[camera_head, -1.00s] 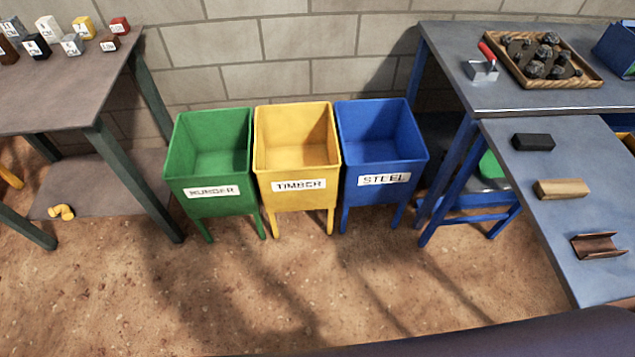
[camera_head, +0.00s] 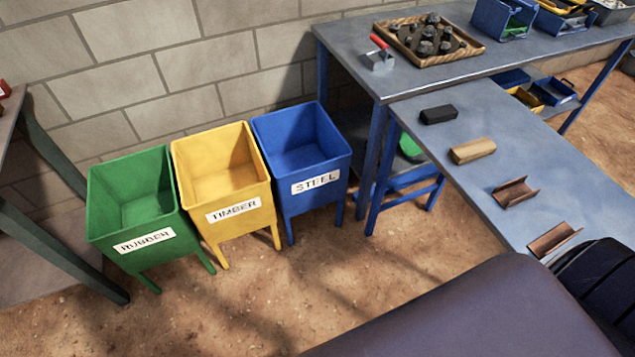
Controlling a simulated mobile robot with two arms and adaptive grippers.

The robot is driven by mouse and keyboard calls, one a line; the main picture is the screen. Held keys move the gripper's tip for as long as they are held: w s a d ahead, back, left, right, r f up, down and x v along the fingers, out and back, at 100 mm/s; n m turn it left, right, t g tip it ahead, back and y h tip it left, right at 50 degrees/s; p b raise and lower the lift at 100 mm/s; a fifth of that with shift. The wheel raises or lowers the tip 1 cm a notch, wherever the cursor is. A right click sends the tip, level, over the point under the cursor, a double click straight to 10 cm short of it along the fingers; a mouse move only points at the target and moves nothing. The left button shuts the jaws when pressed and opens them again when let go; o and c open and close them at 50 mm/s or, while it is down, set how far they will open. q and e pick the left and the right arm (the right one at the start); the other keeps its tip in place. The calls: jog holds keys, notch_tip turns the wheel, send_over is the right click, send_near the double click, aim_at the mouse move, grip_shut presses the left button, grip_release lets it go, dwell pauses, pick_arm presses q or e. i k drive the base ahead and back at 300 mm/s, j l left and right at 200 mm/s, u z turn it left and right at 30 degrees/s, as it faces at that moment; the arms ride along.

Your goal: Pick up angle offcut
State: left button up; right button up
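A rusty brown metal piece (camera_head: 553,240), which looks like the angle offcut, lies near the front edge of the blue-grey side table (camera_head: 585,205). Its exact profile is hard to tell at this size. A similar rusty piece with raised sides, like a channel (camera_head: 515,193), lies just behind it. Neither of my grippers is in view. Large dark parts fill the lower right and hide the table's near end.
A tan wood block (camera_head: 472,151) and a black block (camera_head: 438,115) lie farther back on the side table. Green rubber (camera_head: 138,265), yellow timber (camera_head: 240,225) and blue steel (camera_head: 325,195) bins stand left. A rock tray (camera_head: 470,50) sits on the back bench (camera_head: 345,45).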

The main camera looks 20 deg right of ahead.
aim_at(553, 240)
jog(key=z, duration=2.4)
